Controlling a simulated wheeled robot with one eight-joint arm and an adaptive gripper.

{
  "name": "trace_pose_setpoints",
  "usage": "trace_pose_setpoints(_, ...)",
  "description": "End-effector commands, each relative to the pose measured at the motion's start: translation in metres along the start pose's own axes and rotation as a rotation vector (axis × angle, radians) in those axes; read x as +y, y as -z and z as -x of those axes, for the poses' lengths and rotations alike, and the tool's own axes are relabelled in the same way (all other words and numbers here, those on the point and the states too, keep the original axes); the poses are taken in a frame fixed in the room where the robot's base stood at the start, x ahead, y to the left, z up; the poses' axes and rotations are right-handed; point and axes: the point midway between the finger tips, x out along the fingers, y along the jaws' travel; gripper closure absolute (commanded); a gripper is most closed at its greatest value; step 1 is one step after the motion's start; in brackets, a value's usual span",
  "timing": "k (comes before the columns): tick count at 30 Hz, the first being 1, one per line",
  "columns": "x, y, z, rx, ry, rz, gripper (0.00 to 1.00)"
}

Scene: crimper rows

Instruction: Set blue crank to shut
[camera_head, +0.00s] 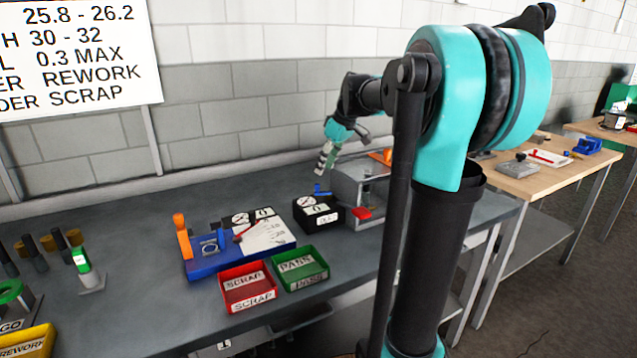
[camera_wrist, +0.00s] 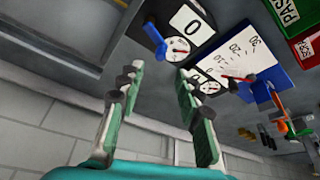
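The blue crank (camera_head: 319,190) sits on top of the black box (camera_head: 318,212) that carries a dial and a "0" plate. In the wrist view the crank (camera_wrist: 153,34) is at the upper middle, beside the dial and ahead of my fingertips. Its exact setting is too small to read. My gripper (camera_head: 325,163) is above and behind the box in the head view, apart from the crank. In the wrist view my gripper (camera_wrist: 158,77) has its two green and black fingers spread, with nothing between them.
A grey metal housing (camera_head: 362,185) stands right of the box, close by. A blue fixture (camera_head: 210,265) with an orange handle and white chart stands left. Red SCRAP tray (camera_head: 248,290) and green PASS tray (camera_head: 300,270) lie in front. A block wall is behind.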

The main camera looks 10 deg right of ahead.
Motion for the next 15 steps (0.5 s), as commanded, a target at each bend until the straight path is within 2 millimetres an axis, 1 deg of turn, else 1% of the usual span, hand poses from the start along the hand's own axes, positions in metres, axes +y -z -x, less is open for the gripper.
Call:
trace_pose_setpoints(1,0.0,0.0,-0.011,0.0,0.001,0.001,0.65)
trace_pose_setpoints(6,0.0,0.0,-0.042,-0.001,0.001,0.001,0.65)
trace_pose_setpoints(10,0.0,0.0,-0.059,-0.001,0.0,0.001,0.65)
trace_pose_setpoints(15,-0.001,0.0,-0.072,-0.001,0.0,0.0,0.65)
